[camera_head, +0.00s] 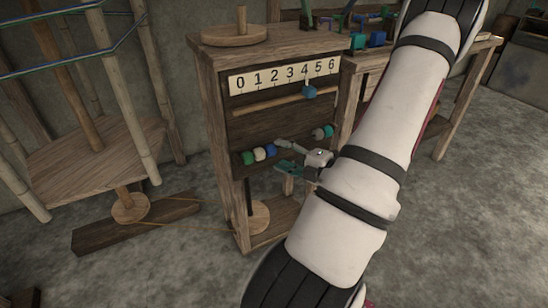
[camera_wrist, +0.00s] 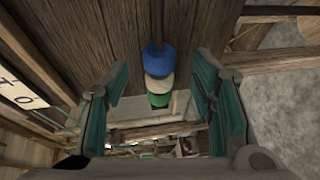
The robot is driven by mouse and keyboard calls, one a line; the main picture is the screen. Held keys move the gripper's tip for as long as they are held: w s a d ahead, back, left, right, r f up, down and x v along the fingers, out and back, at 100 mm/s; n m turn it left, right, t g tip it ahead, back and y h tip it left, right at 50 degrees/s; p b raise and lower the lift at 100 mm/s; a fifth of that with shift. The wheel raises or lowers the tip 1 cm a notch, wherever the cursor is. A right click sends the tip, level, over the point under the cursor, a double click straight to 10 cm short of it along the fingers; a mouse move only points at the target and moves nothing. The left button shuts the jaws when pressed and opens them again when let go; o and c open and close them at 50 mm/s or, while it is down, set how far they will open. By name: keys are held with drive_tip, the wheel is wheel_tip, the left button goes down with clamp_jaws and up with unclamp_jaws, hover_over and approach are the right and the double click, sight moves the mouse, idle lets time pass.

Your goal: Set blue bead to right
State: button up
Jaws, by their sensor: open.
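The blue bead (camera_head: 271,150) sits on the lower bead rod of the wooden frame, at the right end of a left group with a cream bead (camera_head: 259,154) and a green bead (camera_head: 247,158). My gripper (camera_head: 279,155) is open and empty, just in front of and right beside the blue bead. In the wrist view, the blue bead (camera_wrist: 159,58) appears midway between the two open teal finger pads, with the cream bead (camera_wrist: 159,88) and green bead (camera_wrist: 158,101) below it. I cannot tell whether the fingertips reach around the blue bead.
A grey bead (camera_head: 319,134) and a teal bead (camera_head: 328,131) sit at the rod's right end. Above, a blue slider (camera_head: 309,93) hangs on an upper rod near 4 on the number strip (camera_head: 285,76). The frame's right post (camera_head: 345,100) is close to my arm.

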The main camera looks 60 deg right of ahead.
sight(274, 152)
drive_tip(key=shift+b+x, duration=0.55)
drive_tip(key=shift+x, duration=1.4)
drive_tip(key=shift+c, duration=0.5)
